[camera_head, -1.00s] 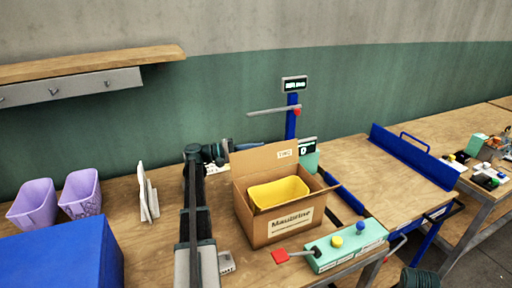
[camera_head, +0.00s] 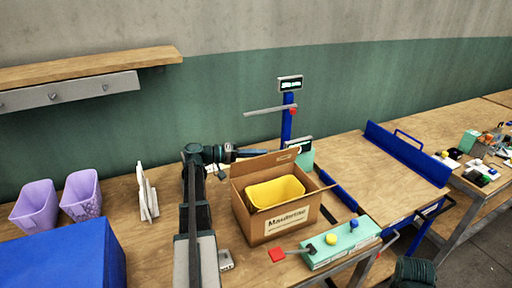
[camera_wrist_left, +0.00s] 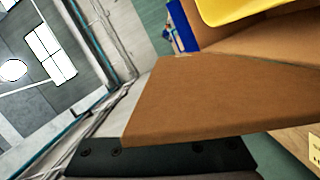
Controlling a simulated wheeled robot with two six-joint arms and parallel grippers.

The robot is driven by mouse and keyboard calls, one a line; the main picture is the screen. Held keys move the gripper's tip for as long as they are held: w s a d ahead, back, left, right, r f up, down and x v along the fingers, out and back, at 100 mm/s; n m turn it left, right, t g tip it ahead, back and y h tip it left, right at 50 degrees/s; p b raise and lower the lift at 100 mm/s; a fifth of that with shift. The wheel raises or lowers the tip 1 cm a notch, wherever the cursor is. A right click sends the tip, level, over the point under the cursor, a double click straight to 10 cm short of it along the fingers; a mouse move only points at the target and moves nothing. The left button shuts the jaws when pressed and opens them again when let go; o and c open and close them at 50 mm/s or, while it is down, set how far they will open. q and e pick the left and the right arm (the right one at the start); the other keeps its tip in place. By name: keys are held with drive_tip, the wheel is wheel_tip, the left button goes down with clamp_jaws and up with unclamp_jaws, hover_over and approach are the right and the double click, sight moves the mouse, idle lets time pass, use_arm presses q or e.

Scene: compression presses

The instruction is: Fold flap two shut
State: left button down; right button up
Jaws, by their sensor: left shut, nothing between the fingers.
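The cardboard box (camera_head: 255,221) stands open on the bench with a yellow bin (camera_head: 275,192) inside. Its back flap (camera_head: 268,163), with a small label at its upper right, leans inward over the back of the box, not flat. A side flap (camera_head: 325,190) sticks out on the right. My left gripper (camera_head: 262,153) is shut and empty, at the outer side of the back flap near its top edge. In the left wrist view the brown flap (camera_wrist_left: 220,95) fills the middle, with the dark gripper (camera_wrist_left: 160,160) along its lower side; contact is likely but unclear.
A green control box (camera_head: 340,246) with a red paddle (camera_head: 278,254) stands close in front right of the box. A blue post (camera_head: 287,120) with a display rises behind. Purple bins (camera_head: 80,195) and a blue block (camera_head: 65,258) are at left.

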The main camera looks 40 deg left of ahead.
sight(265, 166)
use_arm(q)
drive_tip(key=m, duration=0.1)
drive_tip(key=d, duration=0.1)
drive_tip(key=s+d+m, duration=0.1)
drive_tip(key=shift+s+d+f+m+y, duration=0.1)
drive_tip(key=shift+d+f+m+y, duration=0.05)
drive_tip(key=shift+f+m+y, duration=0.2)
drive_tip(key=s+d+f+m+y+b, duration=0.2)
drive_tip(key=d+f+m+y+b, duration=0.1)
drive_tip(key=f+m, duration=0.3)
drive_tip(key=shift+s+d+m, duration=0.15)
drive_tip(key=shift+d+m, duration=0.6)
drive_tip(key=shift+m, duration=0.1)
use_arm(e)
wheel_tip(265, 166, down, 3)
drive_tip(key=shift+f, duration=0.1)
use_arm(q)
drive_tip(key=shift+f+b, duration=0.1)
drive_tip(key=shift+b, duration=0.25)
use_arm(e)
drive_tip(key=shift+f, duration=0.15)
